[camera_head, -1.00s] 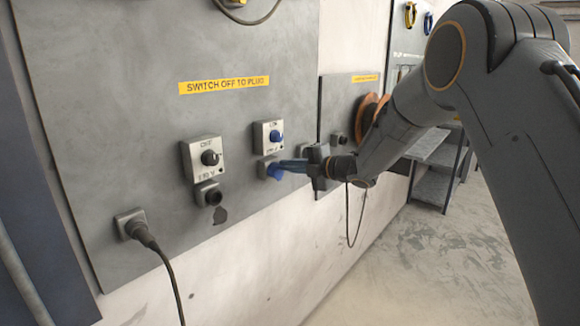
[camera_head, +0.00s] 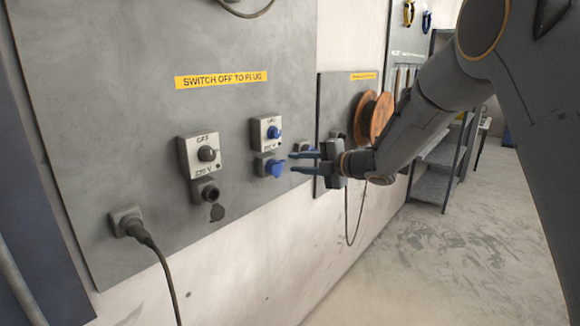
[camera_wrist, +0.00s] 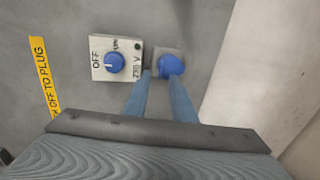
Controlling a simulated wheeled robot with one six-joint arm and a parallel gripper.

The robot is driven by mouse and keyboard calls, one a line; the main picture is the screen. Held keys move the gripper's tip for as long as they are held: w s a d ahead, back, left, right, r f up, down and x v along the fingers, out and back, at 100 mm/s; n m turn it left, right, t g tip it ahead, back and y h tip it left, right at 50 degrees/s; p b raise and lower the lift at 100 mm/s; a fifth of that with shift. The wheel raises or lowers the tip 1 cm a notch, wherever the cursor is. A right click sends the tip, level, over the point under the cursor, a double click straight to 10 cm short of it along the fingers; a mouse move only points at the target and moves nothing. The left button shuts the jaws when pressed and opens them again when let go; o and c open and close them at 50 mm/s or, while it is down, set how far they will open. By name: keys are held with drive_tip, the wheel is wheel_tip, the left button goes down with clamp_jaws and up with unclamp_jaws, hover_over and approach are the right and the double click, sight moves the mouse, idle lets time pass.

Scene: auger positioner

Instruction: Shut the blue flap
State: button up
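The blue flap (camera_head: 275,168) is on the small grey socket below the right-hand switch box on the wall panel. In the wrist view the blue flap (camera_wrist: 171,66) shows as a round blue shape on its grey plate, partly behind a fingertip. I cannot tell whether it lies fully flush. My gripper (camera_head: 292,163) is just right of the flap, with its two blue fingers apart and nothing between them. In the head view a small gap separates the fingertips from the flap. The fingers also show in the wrist view (camera_wrist: 160,80), pointing towards the flap.
A switch box with a blue knob (camera_head: 274,132) sits directly above the flap. An orange cable reel (camera_head: 380,118) is behind my arm.

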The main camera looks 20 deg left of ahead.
drive_tip(key=shift+b+v, duration=0.3)
drive_tip(key=shift+v, duration=1.15)
drive_tip(key=w+d+f+m+t+h, duration=0.1)
drive_tip(key=d+m+t+h, duration=0.15)
drive_tip(key=d+m, duration=0.3)
drive_tip(key=w+d+f+m+t+h, duration=0.2)
drive_tip(key=d+m+h, duration=0.15)
drive_tip(key=d, duration=0.35)
drive_tip(key=s+d+f+m+h, duration=0.3)
drive_tip(key=d+m, duration=0.2)
drive_tip(key=d, duration=0.2)
drive_tip(key=s+d+f+m+h, duration=0.3)
drive_tip(key=s+d+m, duration=0.1)
drive_tip(key=d, duration=0.4)
drive_tip(key=s+d+f+m+g, duration=0.2)
drive_tip(key=s+d+m+g, duration=0.1)
drive_tip(key=s, duration=0.7)
drive_tip(key=s+d+f+m+g+h, duration=0.1)
drive_tip(key=s+d+f+m+g, duration=0.2)
drive_tip(key=s+m, duration=0.3)
drive_tip(key=s+d+f+m+g+h, duration=0.1)
drive_tip(key=s+d+f+m+g, duration=0.2)
drive_tip(key=s, duration=1)
drive_tip(key=shift+s+d+f+m, duration=0.15)
drive_tip(key=shift+s+d+m, duration=0.2)
drive_tip(key=shift+d+m, duration=0.6)
